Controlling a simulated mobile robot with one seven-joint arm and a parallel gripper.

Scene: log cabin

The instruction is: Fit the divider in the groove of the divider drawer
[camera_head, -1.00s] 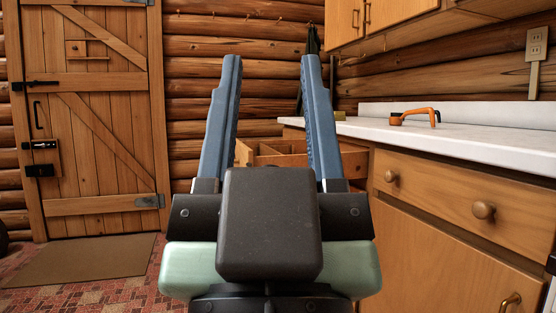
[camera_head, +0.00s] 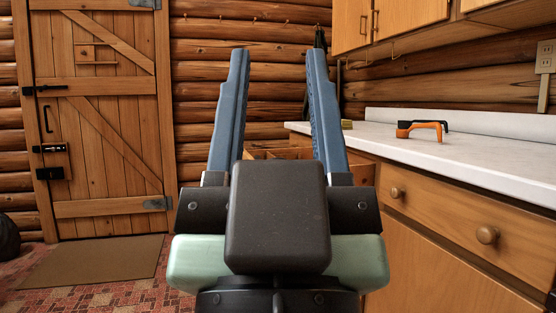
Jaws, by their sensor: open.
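My gripper (camera_head: 278,62) is in the middle of the view, its two blue fingers pointing up and away, open with nothing between them. Behind the fingers, an open wooden drawer (camera_head: 262,154) juts out from the far end of the counter cabinets. Only a small part of its rim and inner partitions shows; my gripper hides most of it, and I cannot make out a groove. I cannot make out a loose divider.
A white countertop (camera_head: 465,165) runs along the right, with an orange and black tool (camera_head: 421,130) on it. Shut wooden drawers (camera_head: 440,215) with round knobs are below. A plank door (camera_head: 100,130) and brown mat (camera_head: 90,262) are at left, with open floor.

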